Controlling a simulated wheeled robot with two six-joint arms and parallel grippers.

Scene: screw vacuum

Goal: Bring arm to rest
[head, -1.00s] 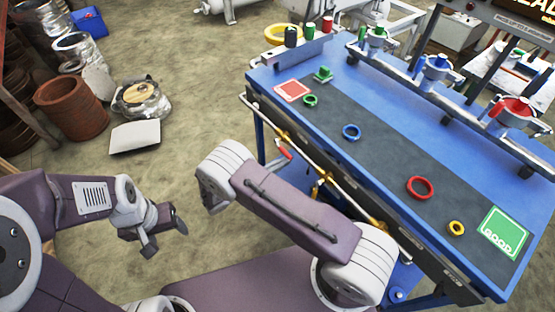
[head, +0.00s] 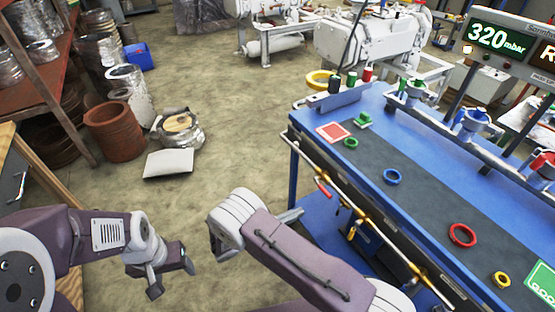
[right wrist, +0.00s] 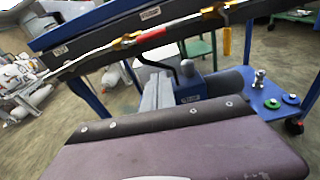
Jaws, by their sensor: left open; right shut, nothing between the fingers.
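My left gripper (head: 172,276) is at the lower left of the head view, open and empty above the bare floor, left of the bench. My right arm is folded in front of the blue bench's left side. In the head view only a grey part of my right gripper (head: 290,215) shows behind the arm link. In the right wrist view my right gripper (right wrist: 158,92) is shut and empty, pointing at the space under the bench edge. My own purple arm cover fills the bottom of that view.
The blue bench (head: 395,115) carries a red square, a red ring (head: 462,235), a blue ring (head: 393,176), a yellow ring and a green ring. A rail with brass fittings (head: 367,220) runs along its side. A shelf (head: 62,85) stands left.

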